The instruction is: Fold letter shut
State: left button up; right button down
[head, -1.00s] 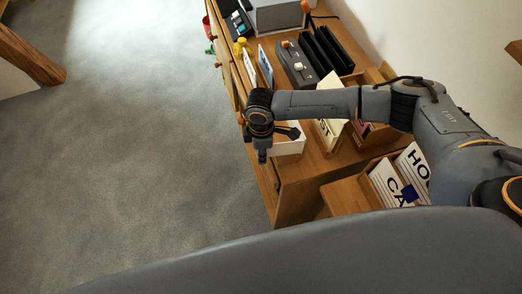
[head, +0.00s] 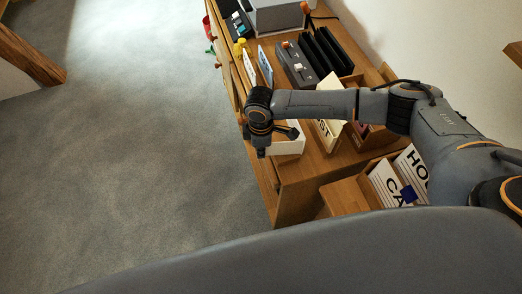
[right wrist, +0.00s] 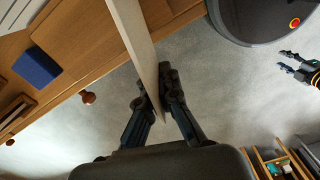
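My right gripper (right wrist: 154,92) shows in the right wrist view with one finger on each side of a pale, thin panel (right wrist: 130,30), seen nearly edge-on. Its fingers close against the panel's two faces. I cannot tell for sure whether this panel is the letter. In the head view the right gripper (head: 261,152) points down at the cabinet's front edge, beside a white piece (head: 290,146) partly hidden by the arm. My left gripper (right wrist: 290,62) shows at the right of the right wrist view, fingers apart and empty, over the floor. It is outside the head view.
The wooden cabinet top (head: 318,168) carries a box of cards (head: 328,130), black slotted holders (head: 325,50), a grey device (head: 296,66) and a grey box (head: 277,17). Carpet to the left is clear.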

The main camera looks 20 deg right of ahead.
aim_at(278, 124)
jog(key=w+d+m+p, duration=0.1)
jog(key=w+d+m, duration=0.1)
jog(key=w+m, duration=0.1)
jog(key=w+d+m+p, duration=0.1)
jog(key=w+d+m, duration=0.1)
jog(key=m, duration=0.1)
jog(key=w+d+m+p, duration=0.2)
jog(key=w+m, duration=0.1)
jog(key=m, duration=0.1)
jog(key=shift+w+d+r, duration=0.1)
jog(key=shift+w, duration=0.2)
jog(key=shift+w+d+m+p, duration=0.25)
jog(key=shift+d+m, duration=0.35)
jog(key=shift+d, duration=0.05)
jog(key=shift+w+d+m+p, duration=0.2)
jog(key=shift+w+d+m, duration=0.05)
jog(key=shift+d+m, duration=0.35)
jog(key=c, duration=1.6)
grip_release()
jog(key=shift+o, duration=0.2)
notch_tip(278, 124, up, 12)
